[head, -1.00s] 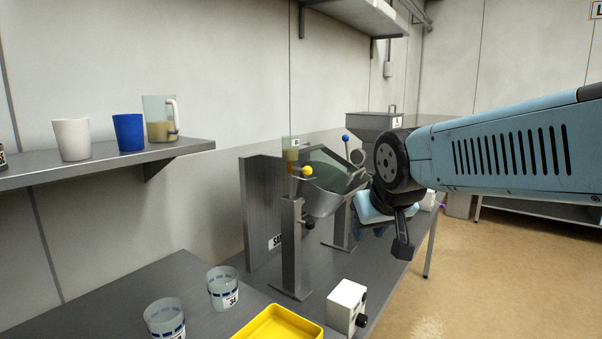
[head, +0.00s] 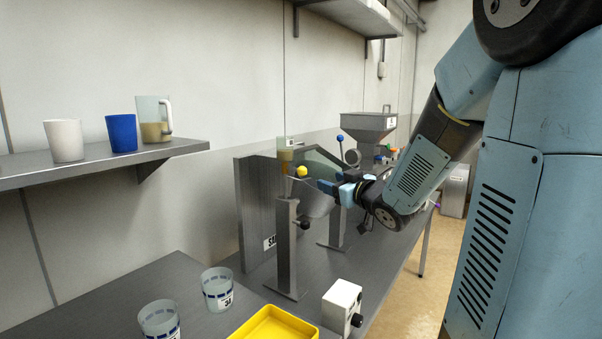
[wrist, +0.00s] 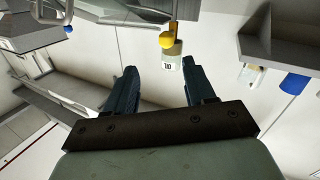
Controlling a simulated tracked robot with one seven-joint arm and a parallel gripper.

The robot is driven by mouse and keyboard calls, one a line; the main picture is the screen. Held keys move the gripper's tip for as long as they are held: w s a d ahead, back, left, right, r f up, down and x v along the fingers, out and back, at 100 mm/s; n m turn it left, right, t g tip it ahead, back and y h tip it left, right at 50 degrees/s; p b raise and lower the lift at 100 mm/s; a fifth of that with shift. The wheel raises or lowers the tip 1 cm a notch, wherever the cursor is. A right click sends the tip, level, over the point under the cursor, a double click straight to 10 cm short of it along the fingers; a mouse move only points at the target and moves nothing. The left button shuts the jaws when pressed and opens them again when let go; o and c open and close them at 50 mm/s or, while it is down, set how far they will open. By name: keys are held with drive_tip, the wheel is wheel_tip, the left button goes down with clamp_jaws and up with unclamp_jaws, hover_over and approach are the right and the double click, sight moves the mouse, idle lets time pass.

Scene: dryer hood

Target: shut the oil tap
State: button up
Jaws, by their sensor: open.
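The oil container (head: 285,158), a small vessel with amber liquid, hangs by the wall panel; in the wrist view it (wrist: 172,58) appears upside down with its label. A yellow ball knob (head: 301,171), apparently the tap's handle, sits beside it; it also shows in the wrist view (wrist: 166,40). The tap body is too small to make out. My gripper (head: 322,186) is just right of the yellow knob in the head view. In the wrist view my gripper (wrist: 159,68) is open and empty, with the knob beyond the fingertips, roughly between their lines.
A tilted drum (head: 316,203) on a metal post (head: 286,250) is close to my gripper. A blue ball lever (head: 339,138) and hopper (head: 367,128) stand behind. A white control box (head: 342,303), yellow tray (head: 272,326) and two glasses (head: 217,288) are in front.

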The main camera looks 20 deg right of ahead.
sight(305, 172)
drive_tip(key=shift+n+y, duration=0.3)
drive_tip(key=shift+y, duration=0.2)
drive_tip(key=x, duration=1.4)
drive_tip(key=shift+a, duration=0.25)
drive_tip(key=shift+c, duration=0.4)
clamp_jaws()
